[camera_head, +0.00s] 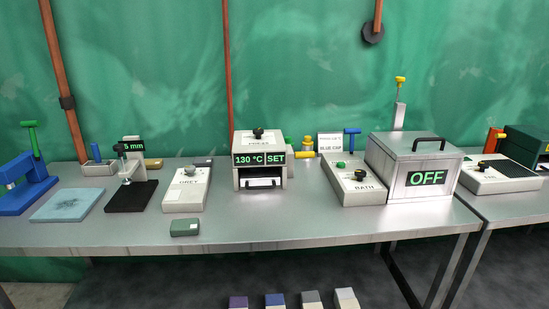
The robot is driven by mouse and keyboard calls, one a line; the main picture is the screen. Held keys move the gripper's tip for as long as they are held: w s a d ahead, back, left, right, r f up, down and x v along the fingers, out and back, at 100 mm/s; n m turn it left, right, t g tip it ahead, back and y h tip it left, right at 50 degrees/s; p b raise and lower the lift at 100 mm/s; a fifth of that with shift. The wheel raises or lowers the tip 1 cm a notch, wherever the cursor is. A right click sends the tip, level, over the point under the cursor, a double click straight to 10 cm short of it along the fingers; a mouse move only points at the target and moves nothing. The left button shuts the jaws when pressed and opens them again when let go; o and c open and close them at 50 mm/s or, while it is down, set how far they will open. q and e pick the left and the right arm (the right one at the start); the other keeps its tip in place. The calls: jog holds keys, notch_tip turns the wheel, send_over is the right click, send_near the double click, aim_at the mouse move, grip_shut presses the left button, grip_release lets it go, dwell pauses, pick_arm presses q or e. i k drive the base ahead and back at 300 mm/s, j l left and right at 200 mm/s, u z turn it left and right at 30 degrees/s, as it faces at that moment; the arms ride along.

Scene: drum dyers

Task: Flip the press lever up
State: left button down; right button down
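The grey box labelled PRESS (259,144) stands in the middle of the metal table. Its front display reads 130 °C SET, and a lit slot with a white piece shows below. A black knob (258,132) is on its top. A yellow handle (304,154) sticks out at its right side, roughly level and low; I cannot tell for certain whether it is the press lever. A blue frame (25,185) with a green T-handle (30,138) standing up is at the far left. Neither of my grippers is in view.
A grey DRET-like labelled box (186,190) and small green block (184,227) lie left of the press. The BATH panel (358,187) and a lidded box reading OFF (414,160) stand right. The table's front strip (270,228) is mostly clear.

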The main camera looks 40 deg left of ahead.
aim_at(302, 154)
jog(key=u, duration=1.3)
